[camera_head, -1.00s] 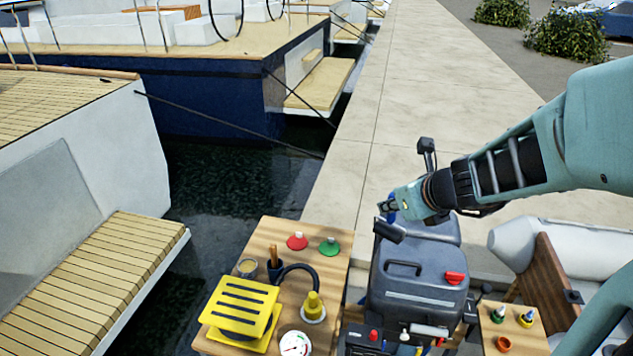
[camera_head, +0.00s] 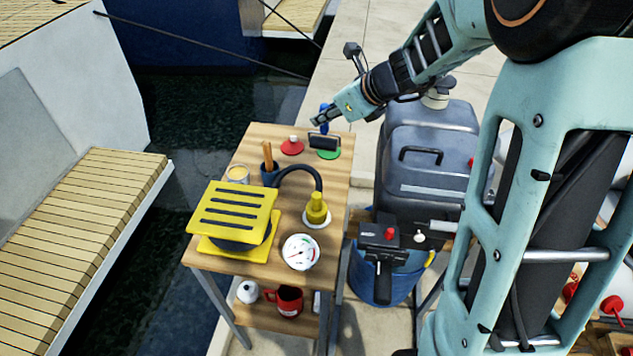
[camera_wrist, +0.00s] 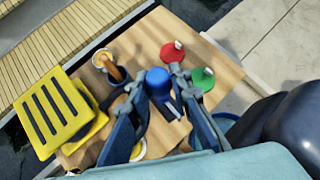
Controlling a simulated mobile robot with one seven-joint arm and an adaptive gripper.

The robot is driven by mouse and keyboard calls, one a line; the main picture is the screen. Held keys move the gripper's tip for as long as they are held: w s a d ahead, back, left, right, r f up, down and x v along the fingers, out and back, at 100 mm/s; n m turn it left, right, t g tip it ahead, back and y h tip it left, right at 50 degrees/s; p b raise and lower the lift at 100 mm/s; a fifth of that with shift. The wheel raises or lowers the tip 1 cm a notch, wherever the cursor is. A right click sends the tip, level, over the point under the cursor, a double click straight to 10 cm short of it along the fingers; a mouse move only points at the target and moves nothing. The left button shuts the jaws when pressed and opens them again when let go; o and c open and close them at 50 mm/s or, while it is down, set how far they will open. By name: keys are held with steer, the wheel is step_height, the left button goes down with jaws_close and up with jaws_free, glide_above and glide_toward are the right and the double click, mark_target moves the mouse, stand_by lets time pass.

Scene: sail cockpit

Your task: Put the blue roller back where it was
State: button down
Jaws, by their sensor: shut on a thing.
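My gripper (camera_head: 325,117) is shut on the blue roller (camera_head: 324,141). The roller has a blue handle and a dark cylinder that hangs below my fingers. It is over the back right of the wooden table (camera_head: 225,262), in front of part of the green disc (camera_head: 328,155). I cannot tell whether it touches the table.
A red disc (camera_head: 292,147) lies left of the roller. A dark blue cup (camera_head: 268,175) with a wooden handle, a yellow slotted block (camera_head: 236,210), a yellow fitting (camera_head: 317,208) with a black hose and a gauge (camera_head: 300,252) crowd the table. A grey case (camera_head: 430,170) stands right.

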steer(key=f, duration=0.1)
steer(key=a+f+b, duration=0.1)
steer(key=f, duration=0.1)
steer(key=shift+w+a+n, duration=0.3)
steer(key=shift+n, duration=0.1)
step_height(320, 180, down, 10)
steer(key=b, duration=0.3)
steer(key=shift+r+y+b, duration=0.2)
steer(key=shift+y+b, duration=0.1)
steer(key=shift+b, duration=0.1)
steer(key=shift+f, duration=0.2)
steer(key=c, duration=1.8)
jaws_free()
steer(key=shift+o, duration=0.2)
steer(key=p+v, duration=0.2)
steer(key=v, duration=1)
steer(key=shift+w+r, duration=0.2)
steer(key=shift+r, duration=0.15)
